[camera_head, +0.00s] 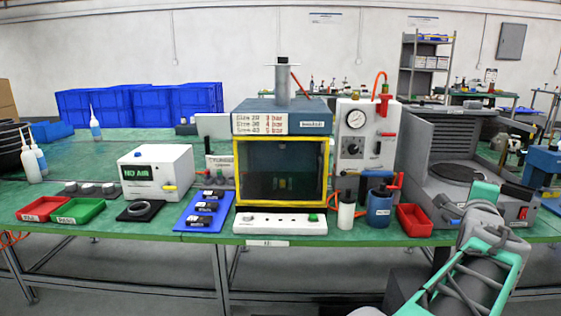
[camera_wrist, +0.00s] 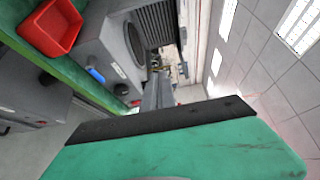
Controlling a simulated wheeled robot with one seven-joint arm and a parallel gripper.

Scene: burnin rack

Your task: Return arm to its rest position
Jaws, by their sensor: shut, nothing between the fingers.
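My arm (camera_head: 470,262), grey with green panels, reaches up from the lower right corner in the head view. Its far end lies over the right part of the bench, in front of the grey machine. In the wrist view, a green housing with a black edge fills the bottom. Beyond it my gripper (camera_wrist: 160,82) shows as narrow grey fingers, shut and empty. In the head view the fingers cannot be told apart from the arm's other parts.
The green bench (camera_head: 120,215) carries a yellow-framed chamber (camera_head: 283,140), a NO AIR box (camera_head: 155,172), red (camera_head: 40,208) and green (camera_head: 80,210) trays, and a grey machine (camera_head: 440,150) near my arm. A red tray (camera_wrist: 52,28) shows in the wrist view. Floor in front is open.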

